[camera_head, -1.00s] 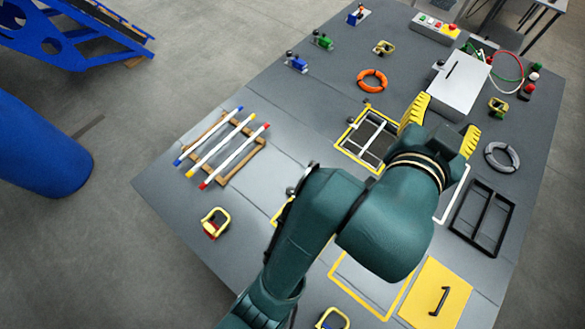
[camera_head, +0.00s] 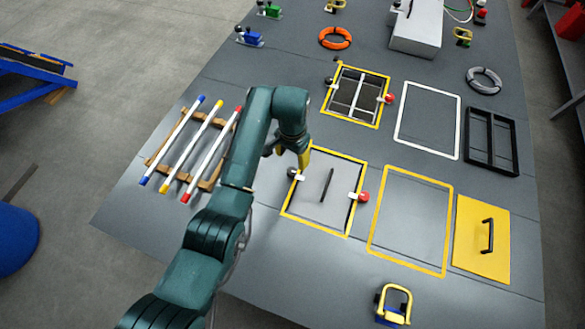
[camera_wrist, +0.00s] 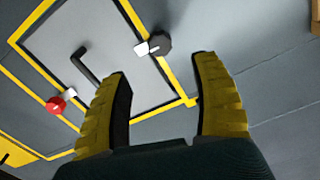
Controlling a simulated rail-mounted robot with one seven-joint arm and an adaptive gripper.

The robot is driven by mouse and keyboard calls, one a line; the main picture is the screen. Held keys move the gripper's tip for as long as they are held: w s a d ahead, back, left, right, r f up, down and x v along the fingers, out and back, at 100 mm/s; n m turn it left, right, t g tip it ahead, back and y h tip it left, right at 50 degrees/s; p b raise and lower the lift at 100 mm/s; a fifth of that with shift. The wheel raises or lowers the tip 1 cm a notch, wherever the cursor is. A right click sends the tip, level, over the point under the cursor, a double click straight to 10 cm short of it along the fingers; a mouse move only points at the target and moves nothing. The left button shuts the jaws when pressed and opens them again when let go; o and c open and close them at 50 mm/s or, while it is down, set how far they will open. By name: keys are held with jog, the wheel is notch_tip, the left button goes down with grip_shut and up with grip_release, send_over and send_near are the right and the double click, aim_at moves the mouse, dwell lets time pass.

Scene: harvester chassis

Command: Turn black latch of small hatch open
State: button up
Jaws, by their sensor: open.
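The small hatch (camera_head: 318,207) is a grey panel with a black bar handle (camera_head: 327,185), inside a yellow frame, and looks closed. Its black latch (camera_head: 291,173) sits at the left edge, with a white tab pointing over the panel. It shows in the wrist view (camera_wrist: 163,43) beyond and between the fingertips. A red latch (camera_head: 362,196) is on the opposite edge, and in the wrist view (camera_wrist: 56,105). My gripper (camera_wrist: 164,66) is open and empty above the hatch's edge, apart from the black latch. In the head view one yellow finger (camera_head: 305,157) shows; the rest is hidden.
A second yellow-framed opening (camera_head: 356,94) with a grid lies farther back, with its own latches. A rack of coloured rods (camera_head: 190,148) is left of my arm. A yellow plate with handle (camera_head: 482,240) and a black frame (camera_head: 491,141) lie to the right.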

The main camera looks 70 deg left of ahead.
aim_at(292, 170)
notch_tip(292, 170, down, 9)
jog(key=shift+f+b, duration=0.1)
jog(key=shift+b, duration=0.5)
grip_shut()
